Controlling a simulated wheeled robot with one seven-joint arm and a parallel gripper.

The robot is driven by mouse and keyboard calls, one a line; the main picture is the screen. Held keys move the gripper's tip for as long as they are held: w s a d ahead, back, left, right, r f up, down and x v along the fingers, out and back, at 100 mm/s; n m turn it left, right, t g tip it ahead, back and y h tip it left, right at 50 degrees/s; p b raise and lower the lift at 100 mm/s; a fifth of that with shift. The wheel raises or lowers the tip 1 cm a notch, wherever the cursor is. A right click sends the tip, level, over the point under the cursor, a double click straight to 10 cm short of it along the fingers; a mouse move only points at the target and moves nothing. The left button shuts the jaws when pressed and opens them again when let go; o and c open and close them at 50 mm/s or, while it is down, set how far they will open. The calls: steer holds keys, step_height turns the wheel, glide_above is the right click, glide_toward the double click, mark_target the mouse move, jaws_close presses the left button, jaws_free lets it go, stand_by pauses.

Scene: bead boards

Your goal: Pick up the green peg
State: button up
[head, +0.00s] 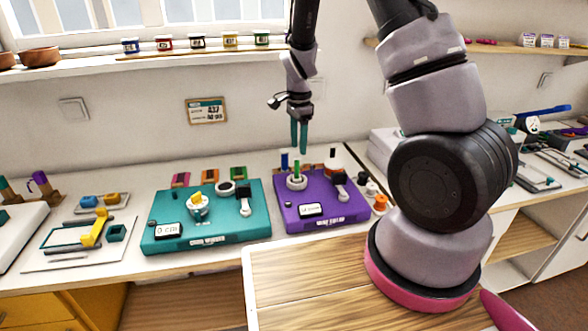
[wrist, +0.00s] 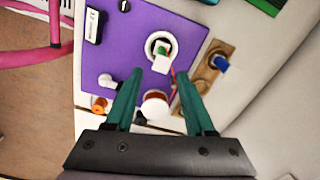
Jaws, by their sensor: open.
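The green peg (head: 296,168) stands upright in a white ring-shaped holder (head: 297,183) on the purple board (head: 345,211). In the wrist view the green peg (wrist: 163,48) shows inside the white ring, just beyond my fingertips. My gripper (head: 299,150) points down above the purple board, over the peg and apart from it. In the wrist view my gripper (wrist: 160,74) has its teal fingers spread with nothing held between them. A white block covers part of the ring in the wrist view.
A blue peg (head: 284,160) stands in a wooden block (wrist: 206,74) behind the ring. A teal board (head: 170,243) lies to the left.

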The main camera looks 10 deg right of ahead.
mark_target(297, 177)
steer(key=f, duration=0.9)
steer(key=shift+w+a+f, duration=0.1)
steer(key=shift+a+f, duration=0.1)
steer(key=shift+f, duration=0.15)
jaws_close()
